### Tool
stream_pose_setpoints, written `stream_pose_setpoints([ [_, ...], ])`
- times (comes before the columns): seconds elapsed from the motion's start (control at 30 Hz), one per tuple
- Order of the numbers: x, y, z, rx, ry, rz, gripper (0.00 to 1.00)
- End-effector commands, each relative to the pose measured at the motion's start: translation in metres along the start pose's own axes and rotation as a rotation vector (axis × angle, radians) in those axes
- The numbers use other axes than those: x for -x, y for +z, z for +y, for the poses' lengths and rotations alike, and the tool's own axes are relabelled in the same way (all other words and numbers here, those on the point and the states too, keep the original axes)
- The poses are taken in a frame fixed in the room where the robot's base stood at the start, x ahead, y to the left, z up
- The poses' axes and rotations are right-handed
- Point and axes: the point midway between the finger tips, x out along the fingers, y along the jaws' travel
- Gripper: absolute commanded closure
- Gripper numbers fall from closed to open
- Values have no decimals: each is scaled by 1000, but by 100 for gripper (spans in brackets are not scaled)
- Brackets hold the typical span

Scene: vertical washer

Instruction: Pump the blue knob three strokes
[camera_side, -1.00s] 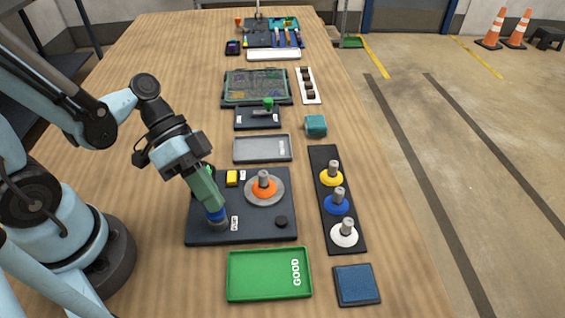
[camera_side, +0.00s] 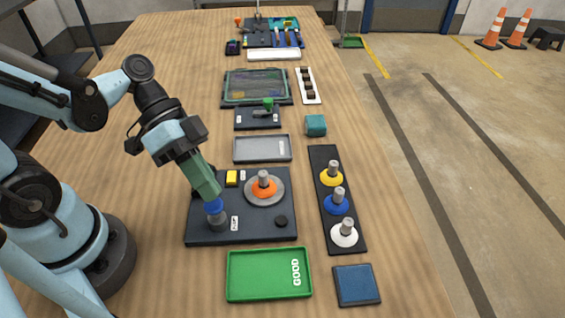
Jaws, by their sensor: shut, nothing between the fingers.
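The blue knob (camera_side: 214,207) sits on top of a grey pump post (camera_side: 218,222) at the left front of a dark board (camera_side: 262,232). A white label with dark lettering stands beside the post. My gripper (camera_side: 211,197) points down at a slant, its long green fingers shut. The fingertips are at the top of the blue knob and look to touch it, with nothing visible held between them. The fingers hide part of the knob's top.
The board also carries an orange cone (camera_side: 264,188) on a grey disc, a yellow block (camera_side: 232,178) and a black button (camera_side: 281,221). A rack (camera_side: 327,172) with yellow, blue and white cones lies to the right. A green tray (camera_side: 268,275) lies in front.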

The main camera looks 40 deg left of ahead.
Motion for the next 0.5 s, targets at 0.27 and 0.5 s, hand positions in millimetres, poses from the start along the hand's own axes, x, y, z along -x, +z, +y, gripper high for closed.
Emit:
stream_pose_setpoints([
  [0.27,4,-3,3,0,0,1,100],
  [0.5,19,-14,14,0,0,0,100],
])
